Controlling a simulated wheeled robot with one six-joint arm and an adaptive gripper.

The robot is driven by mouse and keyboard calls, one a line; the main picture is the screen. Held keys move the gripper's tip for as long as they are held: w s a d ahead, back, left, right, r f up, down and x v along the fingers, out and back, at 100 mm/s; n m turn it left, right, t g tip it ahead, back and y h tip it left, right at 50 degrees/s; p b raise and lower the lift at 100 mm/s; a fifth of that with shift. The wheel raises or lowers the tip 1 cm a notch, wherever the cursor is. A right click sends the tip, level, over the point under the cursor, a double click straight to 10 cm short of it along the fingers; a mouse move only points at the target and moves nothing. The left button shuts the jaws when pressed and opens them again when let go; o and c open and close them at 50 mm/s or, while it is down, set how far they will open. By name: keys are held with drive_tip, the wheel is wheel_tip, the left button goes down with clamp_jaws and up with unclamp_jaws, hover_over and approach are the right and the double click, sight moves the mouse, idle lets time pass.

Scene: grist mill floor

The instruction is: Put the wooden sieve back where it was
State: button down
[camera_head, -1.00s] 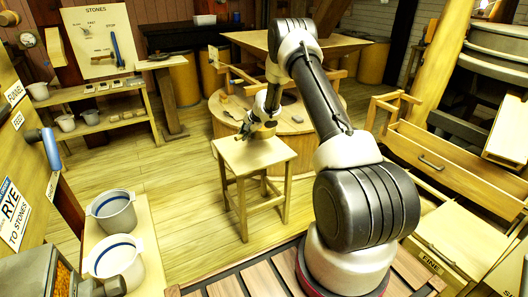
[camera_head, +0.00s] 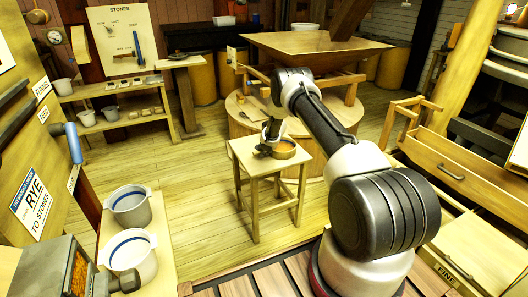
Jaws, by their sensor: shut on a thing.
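The wooden sieve (camera_head: 286,150) is a small round tan rim with a darker inside. It shows at the top of a square wooden stool (camera_head: 246,153), towards the stool's back right. My gripper (camera_head: 266,147) is at the sieve's left side, shut on its rim. The sieve looks level and very low over the stool top; I cannot tell whether it touches. My dark fingers and wrist hide part of its left edge.
A round wooden millstone casing (camera_head: 240,117) stands just behind the stool, with a large hopper (camera_head: 300,45) above it. Two pale buckets (camera_head: 131,206) stand on a bench at left. An open drawer (camera_head: 455,165) is at right. Floor left of the stool is clear.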

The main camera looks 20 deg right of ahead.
drive_tip(key=c, duration=1.3)
unclamp_jaws()
